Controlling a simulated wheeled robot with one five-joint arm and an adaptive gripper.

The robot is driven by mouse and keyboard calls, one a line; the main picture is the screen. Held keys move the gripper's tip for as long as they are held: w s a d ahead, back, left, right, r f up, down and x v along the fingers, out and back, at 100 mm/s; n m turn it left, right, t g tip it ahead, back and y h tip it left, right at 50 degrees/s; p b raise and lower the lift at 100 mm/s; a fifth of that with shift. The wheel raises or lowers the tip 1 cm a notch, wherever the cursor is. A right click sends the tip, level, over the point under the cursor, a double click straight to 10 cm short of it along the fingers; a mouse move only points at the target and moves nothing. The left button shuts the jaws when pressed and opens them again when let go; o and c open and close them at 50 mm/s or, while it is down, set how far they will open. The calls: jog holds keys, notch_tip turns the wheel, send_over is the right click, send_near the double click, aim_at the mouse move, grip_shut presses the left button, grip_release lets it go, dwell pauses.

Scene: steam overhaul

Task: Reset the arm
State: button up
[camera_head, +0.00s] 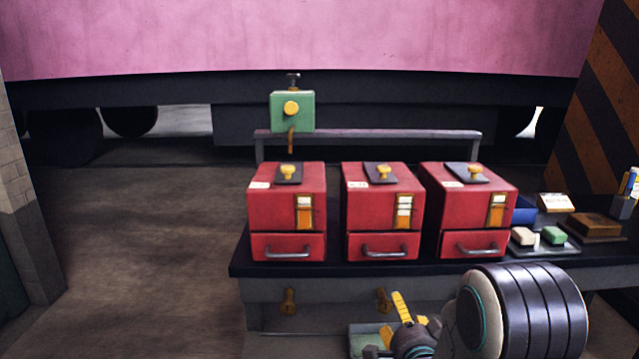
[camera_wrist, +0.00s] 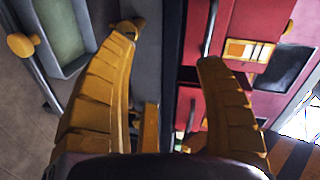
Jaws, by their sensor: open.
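My gripper (camera_head: 402,312) is low in front of the workbench (camera_head: 330,289), near the bottom of the head view. In the wrist view its two yellow ribbed fingers (camera_wrist: 170,48) are spread apart with nothing between them. Part of the gripper is hidden by my arm in the head view. The wrist view also shows a red box front with a drawer handle (camera_wrist: 209,30) behind the fingers, and the bench front.
Three red boxes with drawers, left (camera_head: 287,210), middle (camera_head: 383,212) and right (camera_head: 470,210), stand on the bench. Soap-like blocks (camera_head: 553,235) lie at right. The floor at left (camera_head: 140,240) is clear.

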jog(key=s+r+n+g+p, duration=0.2)
jog(key=s+r+n+p, duration=0.1)
jog(key=r+p, duration=0.55)
jog(key=s+r+n+g+p, duration=1)
jog(key=s+r+p, duration=1.4)
jog(key=s+r, duration=0.5)
jog(key=shift+a+r+n, duration=0.2)
jog(key=shift+r+n, duration=0.1)
jog(key=shift+n, duration=0.7)
